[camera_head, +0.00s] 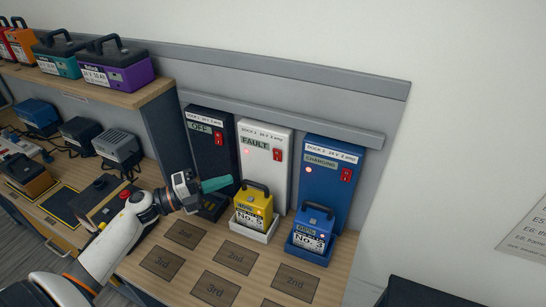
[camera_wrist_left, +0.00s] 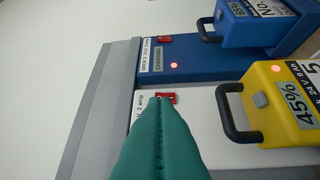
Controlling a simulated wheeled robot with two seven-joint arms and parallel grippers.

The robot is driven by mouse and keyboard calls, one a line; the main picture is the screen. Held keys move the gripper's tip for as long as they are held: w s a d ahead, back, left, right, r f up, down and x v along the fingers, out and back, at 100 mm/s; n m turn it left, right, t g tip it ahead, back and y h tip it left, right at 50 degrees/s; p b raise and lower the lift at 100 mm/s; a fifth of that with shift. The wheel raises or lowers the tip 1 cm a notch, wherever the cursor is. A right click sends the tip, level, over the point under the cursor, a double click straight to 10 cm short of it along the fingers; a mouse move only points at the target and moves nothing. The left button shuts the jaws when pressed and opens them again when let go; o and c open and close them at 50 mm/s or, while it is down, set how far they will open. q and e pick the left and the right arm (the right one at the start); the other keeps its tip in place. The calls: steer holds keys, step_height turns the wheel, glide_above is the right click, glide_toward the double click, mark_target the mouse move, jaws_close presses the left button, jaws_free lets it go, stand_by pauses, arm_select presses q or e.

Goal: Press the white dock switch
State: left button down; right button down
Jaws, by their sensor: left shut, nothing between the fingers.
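The white dock (camera_head: 260,172) stands between a black dock and a blue dock, and its display reads FAULT with a red light lit. Its red switch (camera_head: 278,155) is on the upper right of its face. In the left wrist view the white dock's red switch (camera_wrist_left: 169,97) shows just beyond the fingertips, partly covered by them. My left gripper (camera_head: 228,181) has teal fingers, shut and empty, pointing toward the docks in front of the black and white ones. In the left wrist view the shut fingers (camera_wrist_left: 160,104) line up with the switch; I cannot tell whether they touch.
A yellow battery (camera_head: 253,212) sits in the white dock's tray, a blue battery (camera_head: 313,229) in the blue dock (camera_head: 331,184). The black dock (camera_head: 208,150) reads OFF. A shelf (camera_head: 95,93) with batteries is upper left. Marked bench spots (camera_head: 234,257) in front are empty.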

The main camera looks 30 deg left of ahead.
arm_select(q)
steer(key=shift+s, duration=0.15)
steer(key=p, duration=0.5)
glide_toward(281, 155)
steer(key=x, duration=0.4)
steer(key=shift+s+d+r, duration=0.1)
steer(key=shift+d+r, duration=0.15)
steer(key=shift+d, duration=0.4)
steer(key=shift+w+a+f+p, duration=0.1)
steer(key=shift+w+p, duration=0.2)
steer(key=shift+w, duration=0.45)
